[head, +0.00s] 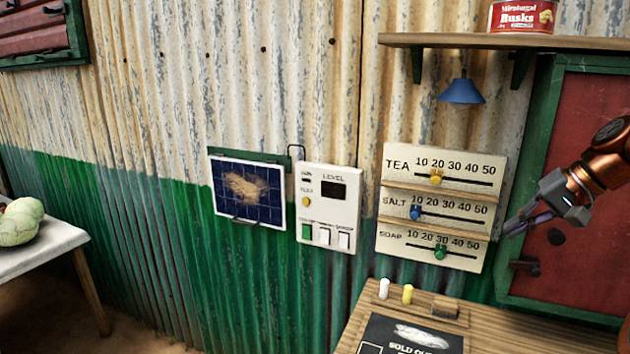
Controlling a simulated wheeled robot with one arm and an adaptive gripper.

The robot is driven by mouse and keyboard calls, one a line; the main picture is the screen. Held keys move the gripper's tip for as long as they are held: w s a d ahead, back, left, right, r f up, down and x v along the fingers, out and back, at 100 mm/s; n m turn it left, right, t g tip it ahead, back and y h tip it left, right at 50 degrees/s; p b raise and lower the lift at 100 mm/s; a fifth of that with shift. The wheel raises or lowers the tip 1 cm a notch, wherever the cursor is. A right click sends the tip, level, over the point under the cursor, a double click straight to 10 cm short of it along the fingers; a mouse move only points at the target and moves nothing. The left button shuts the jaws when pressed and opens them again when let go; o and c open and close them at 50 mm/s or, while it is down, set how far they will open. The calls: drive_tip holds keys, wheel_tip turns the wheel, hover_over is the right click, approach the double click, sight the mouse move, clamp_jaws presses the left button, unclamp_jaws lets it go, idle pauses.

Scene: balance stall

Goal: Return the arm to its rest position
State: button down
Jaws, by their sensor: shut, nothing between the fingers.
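My gripper (520,226) is at the right, at the end of my orange and grey arm. Its fingers are shut and hold nothing. They point left and down, in front of the red door with the green frame (600,170). The tips are just right of the white slider board (398,245), which has TEA, SALT and SOAP rows. The yellow TEA knob (436,177), the blue SALT knob (415,212) and the green SOAP knob (440,252) sit on their tracks. I cannot tell whether the fingertips touch anything.
A wooden table (350,335) below holds chalk pieces, a small wooden block and a dark board. A shelf (480,42) with a red tin and a blue lamp (461,92) are above. A level panel (345,205) and a solar panel (250,190) hang on the wall. A white table (50,245) stands left.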

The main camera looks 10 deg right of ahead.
drive_tip(key=s+a+f+n+g+h, duration=0.15)
drive_tip(key=s+a+f, duration=0.3)
drive_tip(key=a, duration=0.65)
drive_tip(key=s+a+f+n+g, duration=0.3)
drive_tip(key=s+a+f, duration=0.15)
drive_tip(key=a, duration=0.65)
drive_tip(key=s+a+f+n+g+h, duration=0.1)
drive_tip(key=s+f+h, duration=0.1)
drive_tip(key=s+f, duration=0.5)
drive_tip(key=s+a+f+n+g+h, duration=0.1)
drive_tip(key=s+f, duration=0.6)
drive_tip(key=s, duration=0.6)
drive_tip(key=shift+a+h, duration=0.3)
drive_tip(key=shift+h, duration=0.05)
drive_tip(key=shift+g, duration=0.25)
